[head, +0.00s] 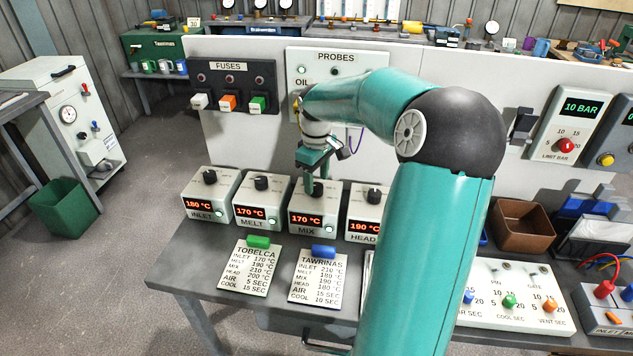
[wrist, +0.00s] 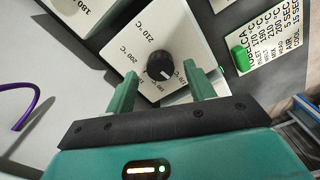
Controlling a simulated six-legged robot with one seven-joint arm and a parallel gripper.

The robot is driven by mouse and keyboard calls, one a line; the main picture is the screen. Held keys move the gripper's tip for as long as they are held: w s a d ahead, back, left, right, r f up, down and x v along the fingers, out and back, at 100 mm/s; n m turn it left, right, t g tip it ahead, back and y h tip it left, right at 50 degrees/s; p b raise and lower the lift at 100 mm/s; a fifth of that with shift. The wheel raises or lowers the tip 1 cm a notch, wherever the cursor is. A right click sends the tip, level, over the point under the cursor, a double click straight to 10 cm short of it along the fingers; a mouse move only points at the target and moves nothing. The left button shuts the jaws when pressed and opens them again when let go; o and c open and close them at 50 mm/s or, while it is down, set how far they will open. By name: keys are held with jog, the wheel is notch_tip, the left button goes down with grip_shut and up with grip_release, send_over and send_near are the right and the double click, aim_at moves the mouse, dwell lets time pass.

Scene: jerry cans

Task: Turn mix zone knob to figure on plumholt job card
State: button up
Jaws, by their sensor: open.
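The mix zone box (head: 305,222) stands third in a row on the bench and reads 170 °C. Its dark knob (head: 318,189) is partly behind my gripper (head: 312,182), which points down over it. In the wrist view, a black knob (wrist: 160,66) with a white pointer sits between my gripper's open green fingers (wrist: 161,72), with no clear contact. The dial around it shows 200 and 210 °C. The Tobelca card (head: 247,269) and Tawrinas card (head: 318,275) are readable. Another card's edge (head: 368,270) shows beside my arm; no Plumholt name is visible.
The inlet box (head: 207,208) reads 180 °C, the melt box (head: 250,212) 170 °C and the head box (head: 362,226) 190 °C. They flank the mix box closely. The probes panel (head: 335,57) stands behind. A timer panel (head: 510,295) lies at right.

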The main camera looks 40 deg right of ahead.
jog(key=shift+f, duration=0.8)
jog(key=c, duration=1)
jog(key=shift+m, duration=0.4)
jog(key=m, duration=0.9)
